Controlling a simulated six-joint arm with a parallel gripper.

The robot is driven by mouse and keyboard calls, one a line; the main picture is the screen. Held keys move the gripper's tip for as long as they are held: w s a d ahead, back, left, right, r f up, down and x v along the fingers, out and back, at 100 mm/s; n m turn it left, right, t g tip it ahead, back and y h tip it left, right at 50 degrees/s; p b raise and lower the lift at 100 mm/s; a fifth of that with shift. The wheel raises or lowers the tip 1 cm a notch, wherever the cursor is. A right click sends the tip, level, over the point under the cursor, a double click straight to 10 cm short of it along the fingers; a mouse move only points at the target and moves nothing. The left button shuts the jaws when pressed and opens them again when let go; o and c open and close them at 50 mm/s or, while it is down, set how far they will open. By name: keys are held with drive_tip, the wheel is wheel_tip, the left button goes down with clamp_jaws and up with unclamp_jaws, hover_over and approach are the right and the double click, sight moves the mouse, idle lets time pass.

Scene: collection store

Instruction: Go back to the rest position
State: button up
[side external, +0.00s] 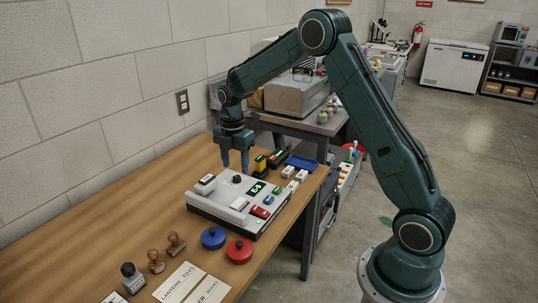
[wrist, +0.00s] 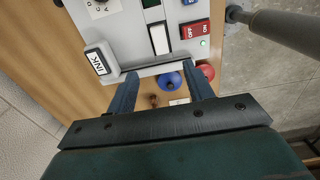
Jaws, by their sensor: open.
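My gripper (side external: 234,161) points down above the back left part of a grey control box (side external: 213,207) on the wooden table. In the wrist view my gripper (wrist: 162,78) has its two fingers apart, with nothing held between them. The box carries a white key marked INK (wrist: 97,61), a white bar (wrist: 159,38), a red switch (wrist: 195,31) marked ON and OFF, a dark knob (side external: 236,179) and a lit green display (side external: 256,189). Whether the fingertips touch the box cannot be told.
A blue round lidded object (side external: 213,238) and a red one (side external: 239,251) lie in front of the box. A blue tray (side external: 301,163) is behind. The wall (side external: 95,95) is close on the left.

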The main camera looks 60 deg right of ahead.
drive_tip(key=shift+r, duration=0.1)
drive_tip(key=s+a+r+m+t, duration=0.1)
drive_tip(key=s+a+r+m, duration=0.3)
drive_tip(key=s+r, duration=0.35)
drive_tip(key=s+a+r+m+t, duration=0.2)
drive_tip(key=s+a+r+m, duration=0.25)
drive_tip(key=s+r, duration=0.35)
drive_tip(key=s+a+m+t, duration=0.1)
drive_tip(key=s+m, duration=0.3)
drive_tip(key=s, duration=0.4)
drive_tip(key=s+a+r+m+t, duration=0.1)
drive_tip(key=s+a+m, duration=0.1)
drive_tip(key=s+m, duration=0.3)
drive_tip(key=shift+s+r+t, duration=0.3)
drive_tip(key=shift+s, duration=1.05)
drive_tip(key=shift+m, duration=0.25)
drive_tip(key=shift+c, duration=0.3)
